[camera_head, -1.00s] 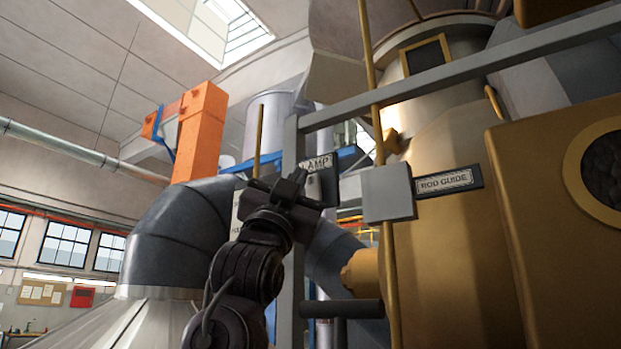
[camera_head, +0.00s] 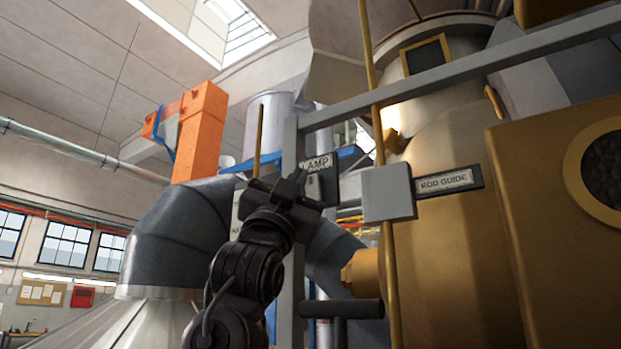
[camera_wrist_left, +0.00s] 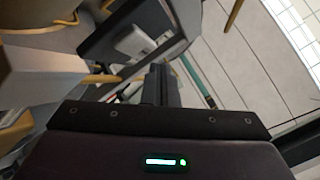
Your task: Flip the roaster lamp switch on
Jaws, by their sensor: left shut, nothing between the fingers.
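The lamp switch is a dark box (camera_head: 329,185) under a LAMP label (camera_head: 318,163), on the grey frame in the middle of the head view. My left gripper (camera_head: 299,178) is just in front of it and hides part of the box. In the left wrist view the dark box (camera_wrist_left: 107,42) lies up and left of my shut fingers (camera_wrist_left: 160,84), with a pale raised part (camera_wrist_left: 135,43) on its face that looks like the rocker. The fingers hold nothing; I cannot tell whether they touch the box. My right gripper is not in view.
A grey frame post (camera_head: 289,235) stands beside my left wrist. To the right are a brass rod (camera_head: 391,270), its grey guide block (camera_head: 388,193) and a ROD GUIDE label (camera_head: 446,181). A large brass drum (camera_head: 440,250) stands behind them. A dark horizontal bar (camera_head: 342,309) is below.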

